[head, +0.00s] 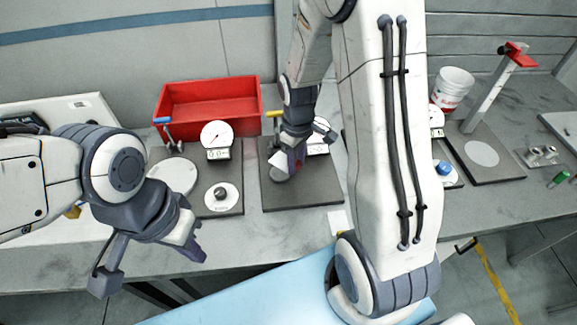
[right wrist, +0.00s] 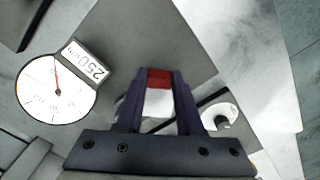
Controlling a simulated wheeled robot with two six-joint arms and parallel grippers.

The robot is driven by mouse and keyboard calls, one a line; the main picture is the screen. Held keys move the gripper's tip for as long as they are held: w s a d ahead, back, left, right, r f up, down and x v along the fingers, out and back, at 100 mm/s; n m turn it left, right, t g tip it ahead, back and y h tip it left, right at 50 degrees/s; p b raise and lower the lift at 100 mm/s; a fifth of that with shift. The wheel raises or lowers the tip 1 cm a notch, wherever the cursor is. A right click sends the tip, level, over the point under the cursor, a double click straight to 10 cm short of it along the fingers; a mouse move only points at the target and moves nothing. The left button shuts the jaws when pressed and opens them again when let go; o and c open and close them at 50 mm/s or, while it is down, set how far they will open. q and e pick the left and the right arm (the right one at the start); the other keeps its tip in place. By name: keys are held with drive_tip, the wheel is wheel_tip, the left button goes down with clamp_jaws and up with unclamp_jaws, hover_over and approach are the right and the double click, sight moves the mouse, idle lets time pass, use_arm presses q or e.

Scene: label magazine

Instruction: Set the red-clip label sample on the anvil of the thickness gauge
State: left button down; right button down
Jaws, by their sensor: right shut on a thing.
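My right gripper (head: 292,168) is low over the plate of the middle gauge (head: 318,196), the one with a yellow lever. In the right wrist view its purple fingers (right wrist: 158,86) are shut on the red clip (right wrist: 159,78) of the label sample. A white surface shows between the fingers behind the clip; I cannot tell sample from anvil there. The gauge's dial (right wrist: 57,88) is beside the gripper, with a display (right wrist: 85,62) that seems to read 250. My left gripper (head: 195,250) hangs in front of the bench; its finger gap is unclear.
A red bin (head: 208,100) stands behind the gauges. A blue-lever gauge (head: 217,134) is to the left. On the right are a red-topped stand (head: 490,96) and a white bucket (head: 452,88). My right arm hides part of the bench. A light blue surface is in front.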

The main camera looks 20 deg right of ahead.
drive_tip(key=shift+w+a+f, duration=0.6)
drive_tip(key=shift+w, duration=0.25)
drive_tip(key=shift+w+f, duration=0.1)
drive_tip(key=shift+f, duration=0.15)
wheel_tip(320, 180, down, 3)
drive_tip(key=shift+f+p, duration=0.1)
drive_tip(key=shift+p, duration=0.65)
drive_tip(key=shift+f, duration=0.25)
drive_tip(key=shift+f, duration=0.15)
drive_tip(key=c, duration=0.5)
unclamp_jaws()
drive_tip(key=shift+c, duration=0.2)
